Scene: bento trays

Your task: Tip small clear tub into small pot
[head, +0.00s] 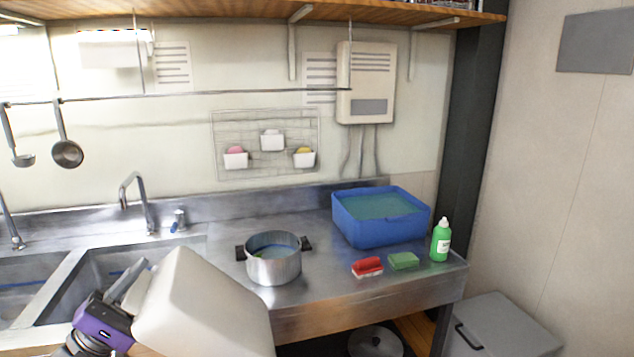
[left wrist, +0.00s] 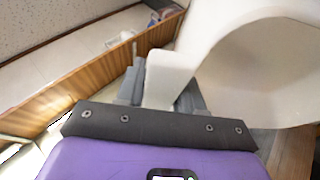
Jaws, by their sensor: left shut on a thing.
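My left gripper (head: 132,288) is at the lower left in the head view, in front of the sink. It is shut on an off-white tub (head: 208,305) that looks opaque rather than clear. The tub is tilted, and its opening and contents are hidden in the head view. In the left wrist view the fingers (left wrist: 160,88) grip a pale edge of the tub (left wrist: 235,75). The small metal pot (head: 274,267) stands upright on the steel counter, with two dark handles. Something bluish and a bit of green show inside it. The tub is in front and left of the pot.
A blue basin (head: 366,231) with liquid stands behind and right of the pot. A sink (head: 100,275) and faucet (head: 142,205) are at left.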

